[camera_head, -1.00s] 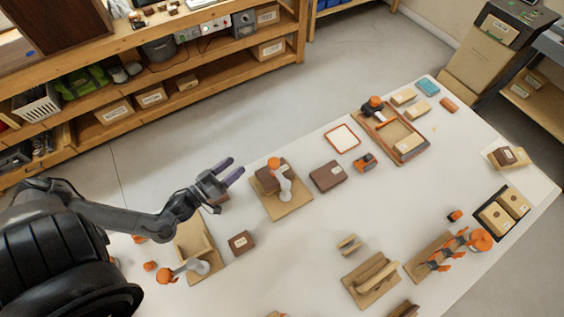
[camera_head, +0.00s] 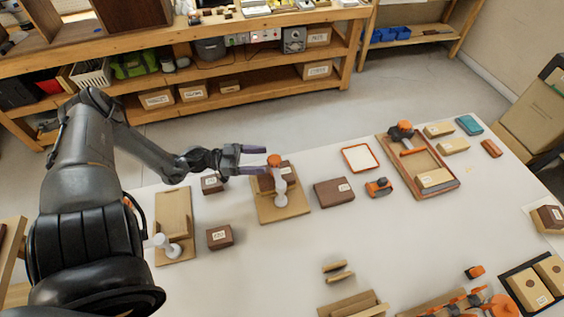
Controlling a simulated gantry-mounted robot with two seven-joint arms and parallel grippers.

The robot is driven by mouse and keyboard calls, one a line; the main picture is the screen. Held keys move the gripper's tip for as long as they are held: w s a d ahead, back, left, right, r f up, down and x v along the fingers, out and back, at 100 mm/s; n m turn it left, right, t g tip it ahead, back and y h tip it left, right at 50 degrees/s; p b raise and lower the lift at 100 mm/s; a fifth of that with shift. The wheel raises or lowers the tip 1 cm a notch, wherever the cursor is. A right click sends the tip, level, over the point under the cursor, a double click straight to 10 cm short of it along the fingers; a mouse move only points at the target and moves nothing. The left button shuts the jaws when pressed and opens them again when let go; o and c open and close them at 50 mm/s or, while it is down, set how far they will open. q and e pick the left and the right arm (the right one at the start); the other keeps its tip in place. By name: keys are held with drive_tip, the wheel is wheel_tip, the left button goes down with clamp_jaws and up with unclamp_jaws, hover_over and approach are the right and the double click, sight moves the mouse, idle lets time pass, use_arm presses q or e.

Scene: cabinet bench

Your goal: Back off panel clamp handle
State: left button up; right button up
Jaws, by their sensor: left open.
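A clamp with an orange handle knob (camera_head: 274,160) and a pale grey arm (camera_head: 280,187) stands on a light wooden board (camera_head: 296,209). A dark brown block (camera_head: 265,183) sits upright beside the clamp arm on the same board. My left gripper (camera_head: 261,160) is open, its two purple-grey fingers pointing right at the orange knob. The fingertips are just left of the knob, one above and one below its level. Whether they touch it I cannot tell. My right gripper is not in view.
Another wooden board (camera_head: 173,205) with a pale clamp part stands at left, partly behind my arm. Dark blocks (camera_head: 220,236) lie close by. A brown box (camera_head: 334,192), an orange-rimmed tray (camera_head: 361,159) and a wooden tray (camera_head: 447,184) stand right.

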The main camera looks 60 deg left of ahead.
sight(279, 156)
use_arm(q)
drive_tip(key=b+x, duration=0.1)
drive_tip(key=x, duration=0.5)
drive_tip(key=shift+f, duration=0.1)
drive_tip(key=shift+w+d+b, duration=0.35)
drive_tip(key=shift+w, duration=0.2)
drive_tip(key=shift+c, duration=0.2)
